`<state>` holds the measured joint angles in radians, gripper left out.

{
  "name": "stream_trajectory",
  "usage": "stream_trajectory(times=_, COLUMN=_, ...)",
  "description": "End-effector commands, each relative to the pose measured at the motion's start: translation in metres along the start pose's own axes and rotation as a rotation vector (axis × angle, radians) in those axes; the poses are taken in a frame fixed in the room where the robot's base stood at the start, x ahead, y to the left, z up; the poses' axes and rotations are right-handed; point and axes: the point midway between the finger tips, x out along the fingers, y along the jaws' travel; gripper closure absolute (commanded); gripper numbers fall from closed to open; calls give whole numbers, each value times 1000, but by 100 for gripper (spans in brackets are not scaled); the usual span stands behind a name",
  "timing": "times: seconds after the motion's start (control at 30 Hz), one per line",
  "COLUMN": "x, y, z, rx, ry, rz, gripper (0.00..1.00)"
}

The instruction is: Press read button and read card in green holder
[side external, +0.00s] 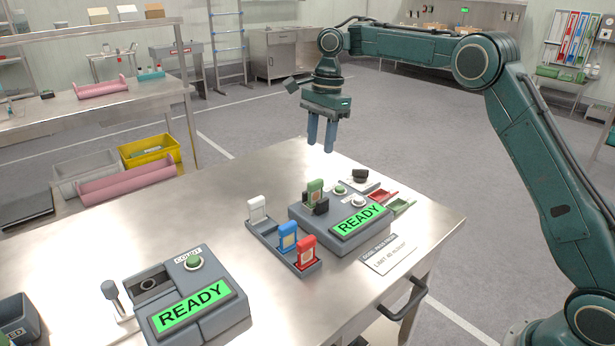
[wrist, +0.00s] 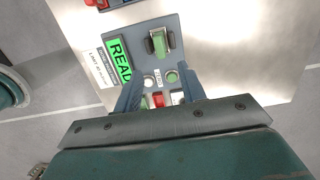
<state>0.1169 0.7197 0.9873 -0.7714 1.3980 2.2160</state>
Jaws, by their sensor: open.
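The grey card reader (side external: 305,216) stands on the steel table with a lit green READY screen (side external: 359,219). A green holder with a card (side external: 314,191) stands upright in a black slot on it, seen also in the wrist view (wrist: 162,43). A green button (side external: 340,189) and a white button (side external: 358,201) sit right of the slot; the wrist view shows the white button (wrist: 149,80) and green button (wrist: 171,76) with a small label between them. My gripper (side external: 321,147) is open and empty, pointing down above and behind the reader. The button labels are too small to read.
A rack (side external: 264,236) with white, blue and red holders stands left of the reader. A second device (side external: 222,312) with a READY screen stands front left.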

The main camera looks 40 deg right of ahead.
Motion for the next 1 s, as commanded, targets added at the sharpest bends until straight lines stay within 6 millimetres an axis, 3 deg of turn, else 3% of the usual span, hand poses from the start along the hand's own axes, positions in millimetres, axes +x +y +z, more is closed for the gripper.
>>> stream_trajectory(times=0.03, x=0, y=0, z=0, rx=0, ry=0, rz=0, gripper=69)
stream_trajectory(times=0.2, x=0, y=0, z=0, rx=0, ry=0, rz=0, gripper=100)
stream_trajectory(times=1.0, x=0, y=0, z=0, rx=0, ry=0, rz=0, gripper=100)
